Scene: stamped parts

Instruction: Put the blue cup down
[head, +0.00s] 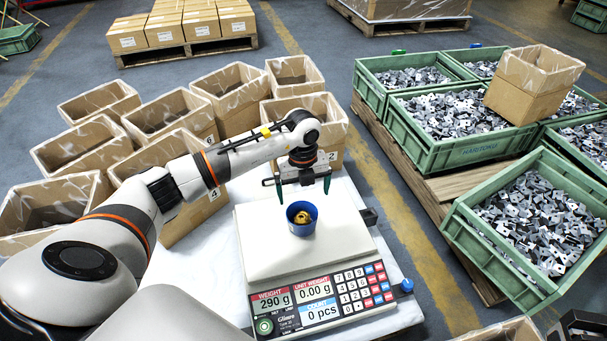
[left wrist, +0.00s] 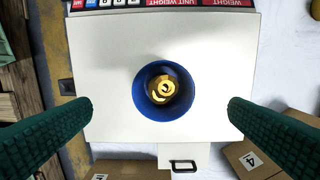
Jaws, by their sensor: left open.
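The blue cup (head: 301,231) stands upright on the pale plate of the weighing scale (head: 265,262). It holds several gold-coloured parts (head: 303,216). My left gripper (head: 303,187) is open and empty, with its green fingers spread just above and behind the cup in the head view. In the left wrist view the cup (left wrist: 142,100) lies centred between and ahead of the two wide-apart fingers (left wrist: 160,115), touching neither. The gold parts (left wrist: 162,88) show inside it. The scale's display reads 290 g weight, 0.00 g unit weight and 0 pcs. My right gripper cannot be made out.
The scale stands on a white table (head: 190,270). Open cardboard boxes (head: 160,155) crowd the left and back. Green crates of metal parts (head: 535,215) stand on a pallet at right, with one cardboard box (head: 525,90) on top. A yellow floor line (head: 420,245) runs between.

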